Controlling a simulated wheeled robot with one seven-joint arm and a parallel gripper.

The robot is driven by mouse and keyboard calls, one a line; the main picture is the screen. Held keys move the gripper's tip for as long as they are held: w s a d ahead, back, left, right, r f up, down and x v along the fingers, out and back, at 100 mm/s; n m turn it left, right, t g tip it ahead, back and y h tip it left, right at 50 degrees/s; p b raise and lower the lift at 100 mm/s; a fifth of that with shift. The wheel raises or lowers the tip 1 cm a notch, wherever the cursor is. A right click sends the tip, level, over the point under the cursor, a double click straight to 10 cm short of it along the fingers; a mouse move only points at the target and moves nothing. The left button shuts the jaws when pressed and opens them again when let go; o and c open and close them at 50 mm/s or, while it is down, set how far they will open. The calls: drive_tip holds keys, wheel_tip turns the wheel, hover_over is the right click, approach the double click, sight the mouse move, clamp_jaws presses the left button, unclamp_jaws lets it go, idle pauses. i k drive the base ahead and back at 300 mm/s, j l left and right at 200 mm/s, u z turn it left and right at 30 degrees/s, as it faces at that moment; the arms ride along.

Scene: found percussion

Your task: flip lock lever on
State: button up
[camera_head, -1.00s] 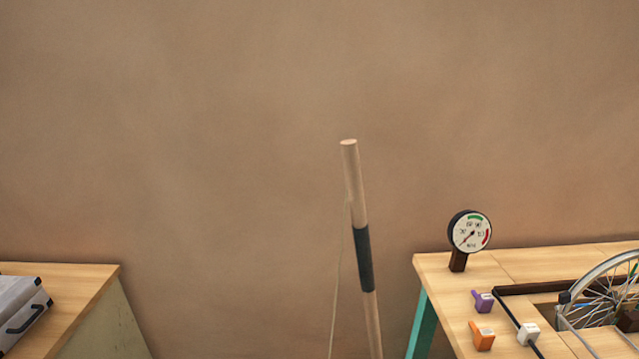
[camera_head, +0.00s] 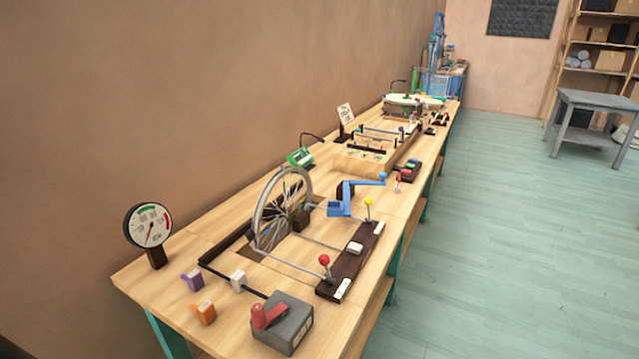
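Several levers stand on the long wooden workbench (camera_head: 222,318), and I cannot tell for certain which is the lock lever. A red lever (camera_head: 268,316) lies low on a grey box (camera_head: 290,328) at the near end. A red-knobbed lever (camera_head: 324,262) and a yellow-knobbed lever (camera_head: 368,205) stand upright on a dark wooden base (camera_head: 345,272) along the front edge. A spoked wheel (camera_head: 283,205) with a blue crank (camera_head: 345,205) is mounted behind them. My gripper is not in view.
A round gauge (camera_head: 148,226) stands at the bench's near left corner, by purple (camera_head: 192,280) and orange (camera_head: 204,313) pieces. More apparatus lines the bench further back. The green floor (camera_head: 490,220) to the right is open, with a grey table (camera_head: 590,115) and shelves beyond.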

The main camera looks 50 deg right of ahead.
sight(369, 201)
drive_tip(key=z, duration=1.1)
